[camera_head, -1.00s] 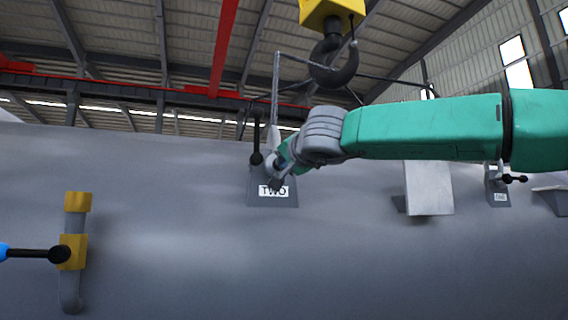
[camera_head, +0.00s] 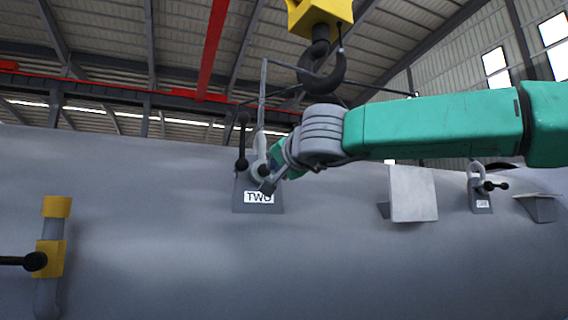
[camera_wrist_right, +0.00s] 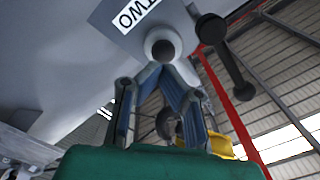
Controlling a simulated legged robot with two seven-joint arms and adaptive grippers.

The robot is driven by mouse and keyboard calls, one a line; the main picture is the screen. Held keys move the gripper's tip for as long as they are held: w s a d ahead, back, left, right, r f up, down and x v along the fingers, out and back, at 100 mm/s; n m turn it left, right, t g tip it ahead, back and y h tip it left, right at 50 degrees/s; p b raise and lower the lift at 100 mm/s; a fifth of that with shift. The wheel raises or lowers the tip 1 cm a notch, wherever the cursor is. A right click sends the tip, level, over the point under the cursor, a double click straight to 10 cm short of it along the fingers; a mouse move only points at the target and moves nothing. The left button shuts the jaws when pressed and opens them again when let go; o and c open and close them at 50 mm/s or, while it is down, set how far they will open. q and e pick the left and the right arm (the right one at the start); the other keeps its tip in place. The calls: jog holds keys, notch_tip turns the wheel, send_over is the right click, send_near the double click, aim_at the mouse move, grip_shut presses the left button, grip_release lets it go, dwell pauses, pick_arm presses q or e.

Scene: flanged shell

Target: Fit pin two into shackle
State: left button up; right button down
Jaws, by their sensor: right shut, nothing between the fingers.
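The shackle (camera_head: 260,146) is a pale grey loop on the lug plate above the label TWO (camera_head: 258,197). Its rounded eye (camera_wrist_right: 152,43) with a dark round end in it shows in the right wrist view. Pin two is seen as a black bar with ball ends (camera_head: 242,142), standing upright just left of the shackle; the bar also shows in the right wrist view (camera_wrist_right: 228,60). I cannot tell how far its shank sits in the eye. My right gripper (camera_head: 267,184) is shut and empty, its fingertips (camera_wrist_right: 164,66) close by the eye. My left gripper is out of view.
A crane hook (camera_head: 325,75) under a yellow block hangs above my right arm. A grey bracket (camera_head: 413,195) and a second shackle with a black pin (camera_head: 482,187) stand to the right on the shell (camera_head: 330,265). A yellow-banded pipe (camera_head: 50,258) is at left.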

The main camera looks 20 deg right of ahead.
jog(key=s, duration=1)
jog(key=shift+s+d, duration=0.25)
jog(key=shift+s, duration=0.05)
jog(key=w+a+f+n+g+b, duration=0.15)
jog(key=w+f, duration=0.25)
jog(key=f, duration=1.2)
jog(key=w+f+n+g+b, duration=0.2)
jog(key=w+f, duration=0.2)
jog(key=f, duration=1.1)
jog(key=s+d+f+n+g+b, duration=0.1)
jog(key=s+f+g, duration=0.15)
jog(key=f, duration=0.95)
jog(key=s+f+n+g+b, duration=0.1)
jog(key=s+f, duration=0.3)
jog(key=f, duration=0.9)
jog(key=s+d+f+n+g+b, duration=0.1)
jog(key=s+f+n+g, duration=0.15)
jog(key=f, duration=0.95)
jog(key=s+d+f+n+g+b, duration=0.1)
jog(key=s+d+f+g+b, duration=0.25)
jog(key=s+f, duration=1.5)
jog(key=s+d+f+g, duration=0.2)
jog(key=s+f, duration=0.1)
jog(key=s, duration=0.4)
jog(key=s+d+f+n+g+b, duration=0.1)
jog(key=s+f+g, duration=0.1)
jog(key=s, duration=0.5)
jog(key=shift+d+f+n+h, duration=0.3)
jog(key=shift+d+f, duration=0.1)
jog(key=shift+f, duration=0.2)
